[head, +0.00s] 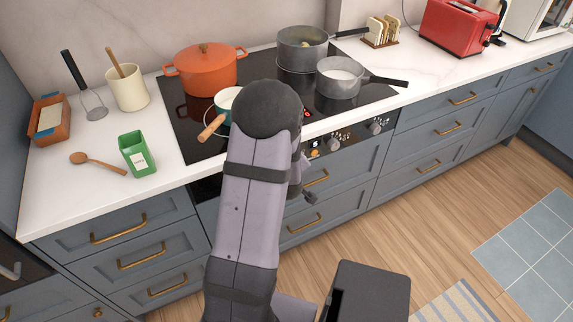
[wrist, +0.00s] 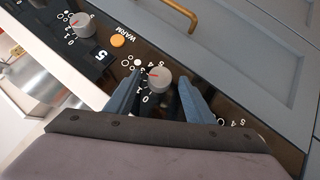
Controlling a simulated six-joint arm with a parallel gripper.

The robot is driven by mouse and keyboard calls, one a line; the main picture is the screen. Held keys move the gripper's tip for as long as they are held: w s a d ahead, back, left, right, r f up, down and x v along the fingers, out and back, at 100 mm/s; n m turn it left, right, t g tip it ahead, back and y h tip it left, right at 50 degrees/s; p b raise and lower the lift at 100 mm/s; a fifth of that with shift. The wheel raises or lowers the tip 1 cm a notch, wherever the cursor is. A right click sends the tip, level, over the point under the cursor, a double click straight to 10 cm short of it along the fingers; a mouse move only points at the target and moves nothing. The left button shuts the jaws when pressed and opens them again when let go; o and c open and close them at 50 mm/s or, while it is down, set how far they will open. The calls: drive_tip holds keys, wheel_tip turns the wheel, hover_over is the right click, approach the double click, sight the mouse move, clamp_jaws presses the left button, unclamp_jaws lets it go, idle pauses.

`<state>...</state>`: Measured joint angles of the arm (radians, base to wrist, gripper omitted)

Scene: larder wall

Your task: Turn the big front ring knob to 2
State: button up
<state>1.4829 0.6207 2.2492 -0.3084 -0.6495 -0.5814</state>
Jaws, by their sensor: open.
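A round grey knob (wrist: 160,79) with a red pointer mark sits on the black control panel in the wrist view, with a printed number scale and ring symbols beside it. The pointer faces the scale, but its exact number is too small to read surely. My gripper (wrist: 159,90) is open, with one blue finger on each side of this knob and gaps showing; I cannot tell its depth from the knob. Another grey knob (wrist: 83,26) is at upper left with its own scale. I cannot tell from the small symbols which knob is the big front ring's. My arm hides part of the panel in the head view.
An orange button marked WARM (wrist: 117,40) and a display reading 5 (wrist: 101,56) lie between the knobs. On the hob stand an orange pot (head: 205,72), two grey saucepans and a partly hidden pan. Brass drawer handles (wrist: 180,14) stick out nearby.

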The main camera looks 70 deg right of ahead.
drive_tip(key=v, duration=0.7)
drive_tip(key=shift+a, duration=0.1)
idle(0.6)
drive_tip(key=s+a+f+m+g+y, duration=0.1)
drive_tip(key=s+a+f+m+y, duration=0.15)
drive_tip(key=a, duration=0.45)
drive_tip(key=s+a+f+m+g+y, duration=0.2)
drive_tip(key=a+f+m+y, duration=0.15)
drive_tip(key=a, duration=0.25)
drive_tip(key=s+a+f+m+g+y, duration=0.1)
drive_tip(key=s+a+f+m+y, duration=0.2)
drive_tip(key=a, duration=0.4)
drive_tip(key=w+a+r+n+p, duration=0.3)
drive_tip(key=w+a+r+n, duration=0.4)
drive_tip(key=w+a, duration=0.4)
drive_tip(key=w+a+r+n+p, duration=0.3)
drive_tip(key=w+a+r+n, duration=0.5)
drive_tip(key=w+a, duration=0.3)
drive_tip(key=a+r, duration=0.1)
drive_tip(key=a, duration=0.2)
drive_tip(key=shift+r+t+y, duration=0.15)
drive_tip(key=shift+t+y, duration=0.25)
